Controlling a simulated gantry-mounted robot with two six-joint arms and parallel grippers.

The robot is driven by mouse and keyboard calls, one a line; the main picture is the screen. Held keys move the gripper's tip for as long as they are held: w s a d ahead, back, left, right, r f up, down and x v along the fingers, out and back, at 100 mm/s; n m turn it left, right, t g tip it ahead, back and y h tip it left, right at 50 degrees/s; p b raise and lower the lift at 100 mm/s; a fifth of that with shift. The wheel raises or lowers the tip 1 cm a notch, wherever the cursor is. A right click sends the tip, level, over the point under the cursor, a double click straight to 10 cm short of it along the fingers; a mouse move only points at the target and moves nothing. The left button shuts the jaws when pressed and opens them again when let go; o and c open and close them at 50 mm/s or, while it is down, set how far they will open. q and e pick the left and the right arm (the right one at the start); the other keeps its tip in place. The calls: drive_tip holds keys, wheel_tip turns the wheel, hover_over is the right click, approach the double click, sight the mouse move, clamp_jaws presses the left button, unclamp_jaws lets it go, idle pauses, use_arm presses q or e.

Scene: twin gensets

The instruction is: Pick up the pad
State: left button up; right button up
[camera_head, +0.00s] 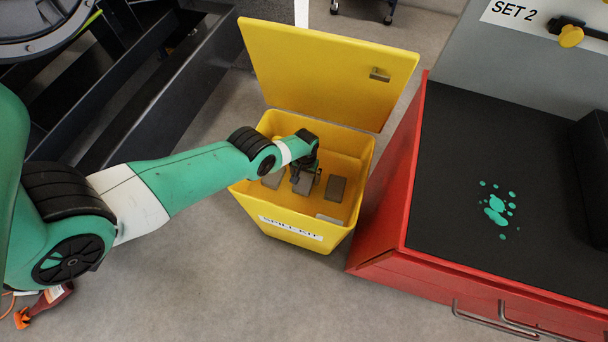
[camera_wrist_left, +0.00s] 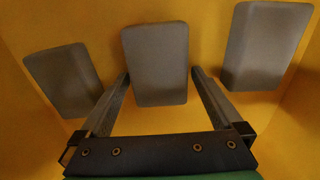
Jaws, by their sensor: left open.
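Several grey-brown pads lie in the yellow spill kit bin (camera_head: 290,222). The middle pad (camera_wrist_left: 155,64) is straight ahead of my left gripper (camera_wrist_left: 158,80) in the left wrist view, between the lines of its two fingers. Another pad lies to the left (camera_wrist_left: 63,78) and one to the right (camera_wrist_left: 266,45). My left gripper (camera_head: 305,178) is inside the bin, open, over the middle pad and partly hiding it in the head view. Whether the fingers touch the pad cannot be told. My right gripper is not in view.
The bin's yellow lid (camera_head: 325,70) stands open at its back. A red cabinet (camera_head: 385,215) with a black top is close on the right, with a green spill (camera_head: 496,206) on it. A red bottle (camera_head: 45,302) lies on the floor at lower left.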

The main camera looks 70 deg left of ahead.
sight(305, 177)
use_arm(q)
drive_tip(key=c, duration=1.2)
drive_tip(key=shift+o, duration=0.2)
wheel_tip(305, 177, up, 10)
drive_tip(key=p, duration=1)
